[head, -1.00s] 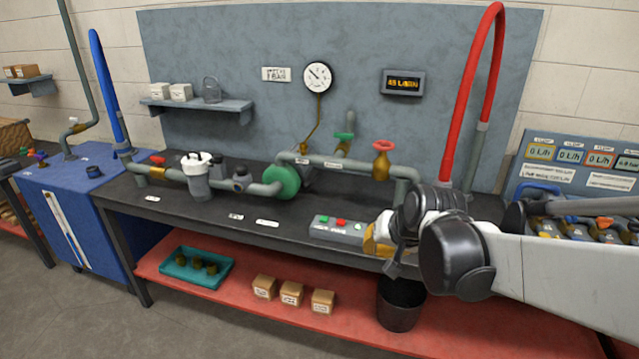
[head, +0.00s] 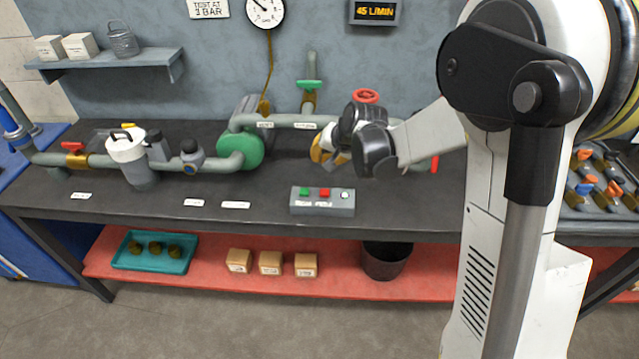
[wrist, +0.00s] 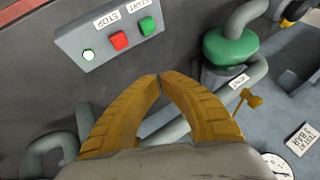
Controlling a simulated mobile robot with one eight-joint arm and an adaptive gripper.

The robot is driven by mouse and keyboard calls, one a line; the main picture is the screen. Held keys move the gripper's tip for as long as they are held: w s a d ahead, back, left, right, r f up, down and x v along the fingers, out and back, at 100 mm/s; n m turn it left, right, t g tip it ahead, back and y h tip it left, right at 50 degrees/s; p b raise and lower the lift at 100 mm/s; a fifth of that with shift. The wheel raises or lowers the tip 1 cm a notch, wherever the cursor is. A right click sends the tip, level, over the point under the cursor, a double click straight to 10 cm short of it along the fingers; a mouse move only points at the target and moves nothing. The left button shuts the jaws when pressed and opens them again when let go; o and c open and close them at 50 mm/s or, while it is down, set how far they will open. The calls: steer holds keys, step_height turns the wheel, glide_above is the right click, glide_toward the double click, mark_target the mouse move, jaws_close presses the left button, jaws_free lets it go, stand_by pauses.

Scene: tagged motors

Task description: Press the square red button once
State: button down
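The square red button (head: 325,192) is in the middle of a grey control box (head: 322,208) at the bench's front edge. A green button (head: 304,191) is on its left and a round white one (head: 345,194) on its right. In the wrist view the red button (wrist: 119,41) is labelled STOP and the green one (wrist: 147,26) START. My gripper (head: 320,152) is above and behind the box in the head view, apart from the buttons. Its yellow fingertips (wrist: 160,77) meet with nothing between them in the wrist view. All buttons are uncovered.
Behind the box runs a grey pipe with a green pump (head: 240,147) and a red-wheeled valve (head: 366,97). A white-lidded canister (head: 127,148) stands on the left. The black bench top (head: 265,185) left of the box is mostly clear.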

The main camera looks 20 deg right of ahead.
mark_target(322, 190)
steer(key=shift+s, duration=0.2)
step_height(322, 190, down, 9)
steer(key=b, duration=0.6)
steer(key=shift+w+r+b, duration=0.1)
steer(key=shift+b, duration=0.2)
stand_by(1.2)
steer(key=shift+f+b, duration=0.35)
steer(key=shift+f, duration=0.05)
steer(key=shift+f+b, duration=0.4)
steer(key=shift+f, duration=0.05)
stand_by(0.5)
steer(key=shift+r, duration=0.1)
steer(key=shift+r+p, duration=0.6)
steer(key=shift+r, duration=0.2)
